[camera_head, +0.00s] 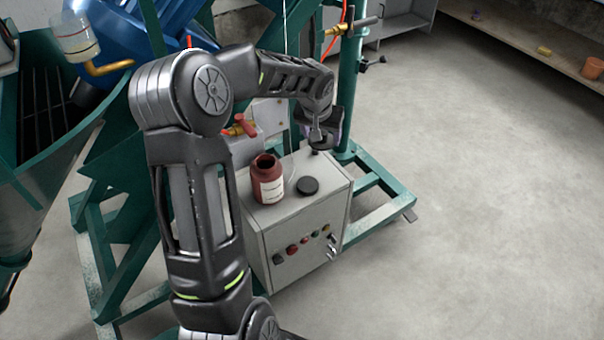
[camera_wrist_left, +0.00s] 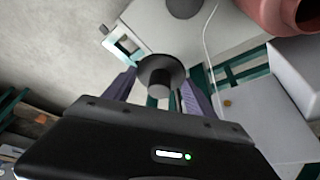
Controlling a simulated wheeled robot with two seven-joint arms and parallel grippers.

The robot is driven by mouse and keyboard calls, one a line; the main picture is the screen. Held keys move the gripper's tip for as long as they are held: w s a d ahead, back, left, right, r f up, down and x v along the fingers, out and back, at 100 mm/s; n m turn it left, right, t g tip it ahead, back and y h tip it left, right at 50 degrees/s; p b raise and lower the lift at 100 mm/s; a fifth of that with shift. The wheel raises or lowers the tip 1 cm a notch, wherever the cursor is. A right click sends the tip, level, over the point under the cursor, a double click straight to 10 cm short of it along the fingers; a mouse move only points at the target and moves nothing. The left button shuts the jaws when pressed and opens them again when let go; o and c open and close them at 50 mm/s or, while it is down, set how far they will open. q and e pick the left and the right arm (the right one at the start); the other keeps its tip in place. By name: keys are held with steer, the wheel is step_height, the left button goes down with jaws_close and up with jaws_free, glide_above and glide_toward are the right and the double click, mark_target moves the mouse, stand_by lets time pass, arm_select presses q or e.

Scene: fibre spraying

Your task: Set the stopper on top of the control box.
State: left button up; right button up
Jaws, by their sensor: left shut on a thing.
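The control box (camera_head: 285,228) is a pale grey cabinet with a row of knobs and buttons on its front. My left gripper (camera_head: 322,138) is over the far right part of the box in the head view, pointing down. In the left wrist view its purple fingers are shut on the stopper (camera_wrist_left: 161,74), a dark round disc with a narrower stem. The stopper is mostly hidden by the gripper in the head view. The control box (camera_wrist_left: 160,28) lies beyond it in the wrist view; I cannot tell whether they touch. My right gripper is not in view.
An open red-brown bottle (camera_head: 267,182) with a white label stands on the box top. A flat black round lid (camera_head: 308,186) lies beside it. A green frame (camera_head: 375,190) surrounds the box. A red-handled valve (camera_head: 243,126) is behind. The floor at right is clear.

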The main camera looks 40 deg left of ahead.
mark_target(320, 145)
arm_select(q)
step_height(320, 145, down, 5)
steer(key=shift+f, duration=0.2)
steer(key=shift+f+b, duration=0.5)
steer(key=shift+f, duration=1.4)
steer(key=shift+f, duration=0.2)
steer(key=o, duration=1.3)
steer(key=shift+r, duration=0.1)
